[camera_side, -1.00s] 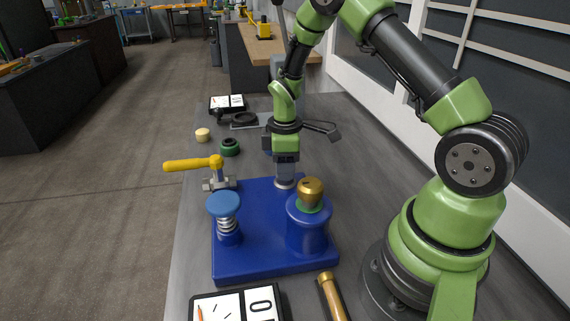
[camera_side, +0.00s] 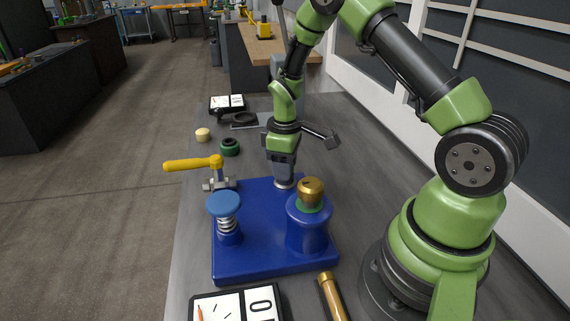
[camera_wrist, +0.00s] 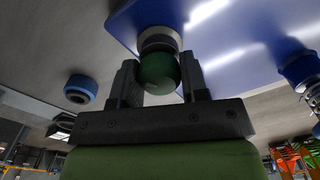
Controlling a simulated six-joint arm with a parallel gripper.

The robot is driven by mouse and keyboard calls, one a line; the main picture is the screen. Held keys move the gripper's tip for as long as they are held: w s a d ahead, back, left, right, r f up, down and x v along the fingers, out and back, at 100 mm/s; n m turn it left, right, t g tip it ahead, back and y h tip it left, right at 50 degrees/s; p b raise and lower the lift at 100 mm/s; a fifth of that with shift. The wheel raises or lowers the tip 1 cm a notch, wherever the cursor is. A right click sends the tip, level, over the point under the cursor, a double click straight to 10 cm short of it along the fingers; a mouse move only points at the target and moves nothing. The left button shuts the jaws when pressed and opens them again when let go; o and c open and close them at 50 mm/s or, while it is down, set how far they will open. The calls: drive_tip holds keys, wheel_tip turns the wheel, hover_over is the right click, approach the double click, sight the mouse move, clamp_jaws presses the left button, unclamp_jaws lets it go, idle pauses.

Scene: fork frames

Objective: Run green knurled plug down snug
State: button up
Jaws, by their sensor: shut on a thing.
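My gripper (camera_side: 284,178) points down over the far part of the blue base plate (camera_side: 262,262). In the wrist view its two fingers stand on either side of a rounded green plug (camera_wrist: 158,73), and it is shut on it. The plug sits over a grey round collar (camera_wrist: 158,38) on the blue plate. In the side view the grey collar shows just below the fingers, and the plug is hidden by the gripper. I cannot tell whether a gap is left between plug and collar.
On the plate stand a blue post with a brass knob (camera_side: 311,192) and a blue spring plunger (camera_side: 224,204). A yellow-handled clamp (camera_side: 194,164) is at its left edge. A dark green ring (camera_side: 230,147) and a cream piece (camera_side: 202,135) lie beyond. A brass-ended tool (camera_side: 331,298) lies in front.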

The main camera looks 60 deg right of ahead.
drive_tip(key=shift+m, duration=0.8)
drive_tip(key=shift+m, duration=0.9)
drive_tip(key=shift+m, duration=0.9)
drive_tip(key=shift+d, duration=0.1)
